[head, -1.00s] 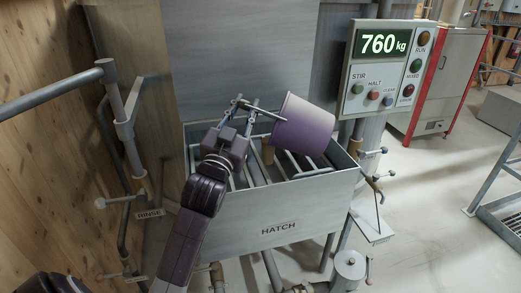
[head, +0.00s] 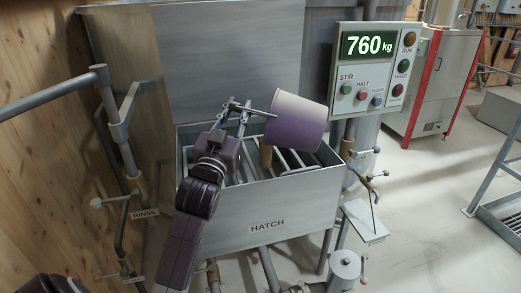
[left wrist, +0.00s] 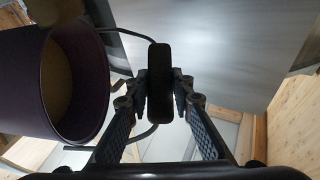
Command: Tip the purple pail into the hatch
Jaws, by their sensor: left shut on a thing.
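The purple pail (head: 297,122), paler towards one end, hangs tilted above the hatch (head: 290,208), a grey metal trough with bars across its opening. My left gripper (head: 238,107) is shut on the pail's handle, left of the pail. In the left wrist view the fingers (left wrist: 160,92) close on a dark grip (left wrist: 159,82) on the wire handle. There the pail (left wrist: 25,85) is at the left, with its open mouth and tan inside showing. A tan column (head: 265,156), apparently feed, shows between the pail's lower left edge and the bars. My right gripper is not in view.
A control panel (head: 375,68) reading 760 kg stands right of the hatch, close to the pail. A tall grey metal sheet (head: 230,60) rises behind the hatch. Pipes and a RINSE valve (head: 145,213) are at the left. Small valves stand at the right.

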